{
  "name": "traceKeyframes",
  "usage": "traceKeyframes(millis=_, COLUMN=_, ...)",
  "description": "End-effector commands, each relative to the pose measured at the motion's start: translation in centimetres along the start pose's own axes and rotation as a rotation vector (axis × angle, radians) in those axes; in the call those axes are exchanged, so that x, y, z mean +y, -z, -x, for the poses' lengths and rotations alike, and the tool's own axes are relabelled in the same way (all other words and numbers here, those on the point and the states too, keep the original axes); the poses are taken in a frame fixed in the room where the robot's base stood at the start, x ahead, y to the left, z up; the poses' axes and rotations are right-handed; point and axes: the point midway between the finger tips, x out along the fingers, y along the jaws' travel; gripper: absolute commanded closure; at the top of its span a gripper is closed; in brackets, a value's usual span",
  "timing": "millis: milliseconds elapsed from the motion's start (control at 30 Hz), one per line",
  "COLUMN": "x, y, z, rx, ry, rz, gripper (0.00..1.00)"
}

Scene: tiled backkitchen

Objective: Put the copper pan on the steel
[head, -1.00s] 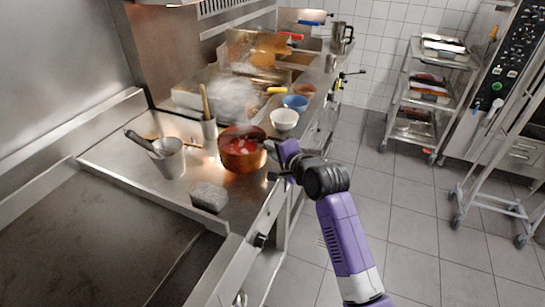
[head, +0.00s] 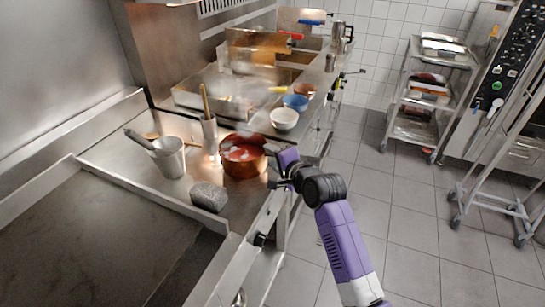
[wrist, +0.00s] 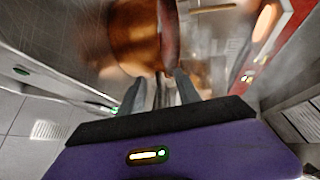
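The copper pan (head: 243,168), with red and pale contents, is at the right part of the steel worktop (head: 120,158) in the head view. I cannot tell whether its base touches the steel. My gripper (head: 274,170) is at the pan's right side, near the worktop's front edge. In the wrist view the pan (wrist: 138,42) is blurred just beyond my two fingertips (wrist: 160,82). The fingers stand a little apart on either side of the pan's near part, and seem shut on it; the exact contact is hidden.
A grey sponge block (head: 208,196) lies in front of the pan. A steel pot (head: 168,160) and a utensil holder (head: 209,130) stand to its left. A white bowl (head: 284,120) and a blue bowl (head: 295,102) stand behind. Steam hangs over the back.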

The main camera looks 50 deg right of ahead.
Motion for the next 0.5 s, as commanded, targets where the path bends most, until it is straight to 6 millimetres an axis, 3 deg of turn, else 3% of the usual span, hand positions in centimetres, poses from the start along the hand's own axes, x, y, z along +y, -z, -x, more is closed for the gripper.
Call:
traceKeyframes(millis=267, x=-0.2, y=0.0, z=1.3, rx=0.000, ry=0.001, rz=-0.001, gripper=0.60)
traceKeyframes(millis=500, x=-0.1, y=0.0, z=6.1, rx=0.000, ry=0.001, rz=0.000, gripper=0.60)
